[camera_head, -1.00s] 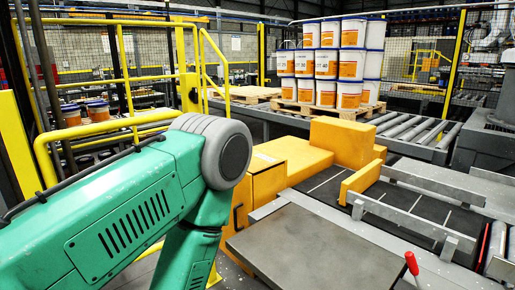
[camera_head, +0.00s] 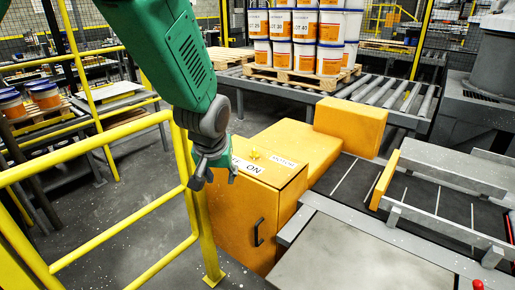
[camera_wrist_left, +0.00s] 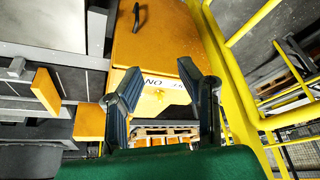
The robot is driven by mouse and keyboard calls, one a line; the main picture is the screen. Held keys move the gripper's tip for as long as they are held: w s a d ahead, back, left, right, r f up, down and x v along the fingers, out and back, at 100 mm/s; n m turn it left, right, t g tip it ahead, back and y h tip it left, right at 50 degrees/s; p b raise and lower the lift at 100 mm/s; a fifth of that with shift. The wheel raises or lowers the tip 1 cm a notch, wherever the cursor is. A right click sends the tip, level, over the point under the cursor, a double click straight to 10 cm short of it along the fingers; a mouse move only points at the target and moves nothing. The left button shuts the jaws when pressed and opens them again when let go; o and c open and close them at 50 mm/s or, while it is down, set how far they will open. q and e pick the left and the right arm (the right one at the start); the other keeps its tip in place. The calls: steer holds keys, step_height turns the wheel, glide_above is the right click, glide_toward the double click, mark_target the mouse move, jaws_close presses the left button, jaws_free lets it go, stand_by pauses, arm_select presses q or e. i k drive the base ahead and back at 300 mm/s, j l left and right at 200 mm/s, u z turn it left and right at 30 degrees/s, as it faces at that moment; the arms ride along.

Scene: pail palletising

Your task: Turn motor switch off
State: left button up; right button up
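The motor switch (camera_head: 254,154) is a small yellow knob on top of an orange cabinet (camera_head: 240,215). A white ON label (camera_head: 250,168) and a second label lie beside it. My left gripper (camera_head: 216,178) hangs over the left edge of the cabinet top, left of the switch, and hides part of the ON label. In the left wrist view, its two fingers (camera_wrist_left: 158,72) are spread with nothing between them, and the switch (camera_wrist_left: 159,94) shows through the gap, apart from them. Which way the switch is set is too small to tell. My right gripper is not in view.
A yellow railing (camera_head: 190,165) stands close left of my left gripper. The orange conveyor housing (camera_head: 350,122) and dark belt (camera_head: 350,185) lie right of the cabinet. White pails (camera_head: 305,25) stand stacked on a pallet behind. The air just above the switch is clear.

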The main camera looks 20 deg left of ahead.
mark_target(254, 154)
steer(key=i, duration=1)
